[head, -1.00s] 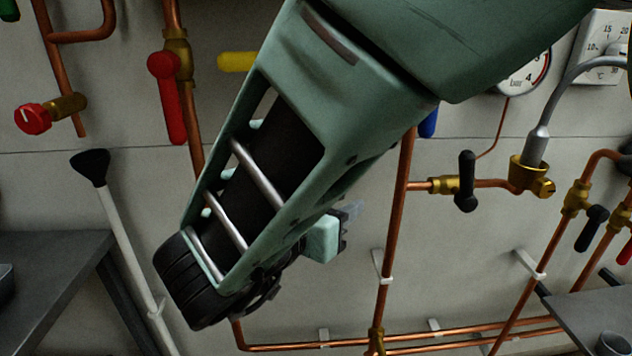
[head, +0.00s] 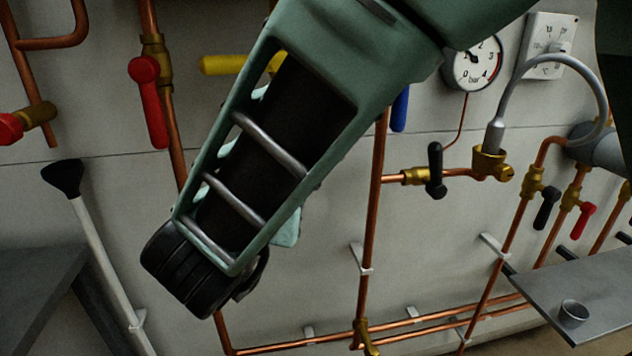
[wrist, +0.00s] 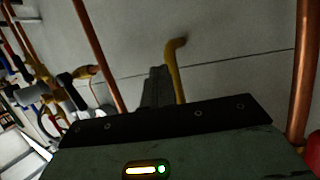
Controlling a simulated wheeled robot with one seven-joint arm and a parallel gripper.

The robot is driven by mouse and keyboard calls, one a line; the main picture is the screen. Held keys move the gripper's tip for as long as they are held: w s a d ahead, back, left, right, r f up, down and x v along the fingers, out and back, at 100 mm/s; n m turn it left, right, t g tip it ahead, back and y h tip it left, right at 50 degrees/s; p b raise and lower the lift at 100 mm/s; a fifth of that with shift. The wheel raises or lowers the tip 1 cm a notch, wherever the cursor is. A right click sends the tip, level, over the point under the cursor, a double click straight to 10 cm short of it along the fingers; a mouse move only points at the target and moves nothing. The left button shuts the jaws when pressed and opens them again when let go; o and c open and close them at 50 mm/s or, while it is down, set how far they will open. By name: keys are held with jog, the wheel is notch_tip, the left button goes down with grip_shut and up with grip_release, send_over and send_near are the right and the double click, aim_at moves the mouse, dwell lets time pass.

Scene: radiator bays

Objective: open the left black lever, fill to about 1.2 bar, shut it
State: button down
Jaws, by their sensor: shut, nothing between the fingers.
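The left black lever (head: 436,170) stands upright, across a short horizontal copper pipe with brass fittings, right of my arm in the head view. A second black lever (head: 546,207) hangs slanted farther right. The round bar gauge (head: 472,65) shows above, its left edge close to my arm; I cannot read its needle surely. My gripper (wrist: 157,85) is shut and empty in the wrist view, its dark fingers together in front of the wall. In the head view my arm hides most of it. It is apart from both black levers.
A grey hose (head: 560,60) arches from a brass fitting. A red lever (head: 583,221) is beside the second black lever. Another red lever (head: 152,105) and a yellow lever (head: 222,65) are to the left. A grey shelf (head: 535,295) bears a small cup (head: 573,313).

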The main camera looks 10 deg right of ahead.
jog(key=d+f+n+g+h+p, duration=0.1)
jog(key=d+f+n+h+p, duration=0.1)
jog(key=d+n+h+p, duration=0.3)
jog(key=n+g+h+p, duration=0.1)
jog(key=n+h+p, duration=0.6)
jog(key=n+p, duration=0.15)
send_near(436, 171)
jog(key=w+r, duration=0.2)
jog(key=w, duration=0.4)
jog(key=shift+s+d+r+p, duration=0.15)
jog(key=shift+d+p, duration=0.45)
jog(key=shift+d, duration=0.45)
jog(key=shift+s+d+r+p, duration=0.1)
jog(key=shift+d+r+p, duration=0.1)
jog(key=shift+d+p, duration=0.6)
jog(key=shift+d, duration=0.2)
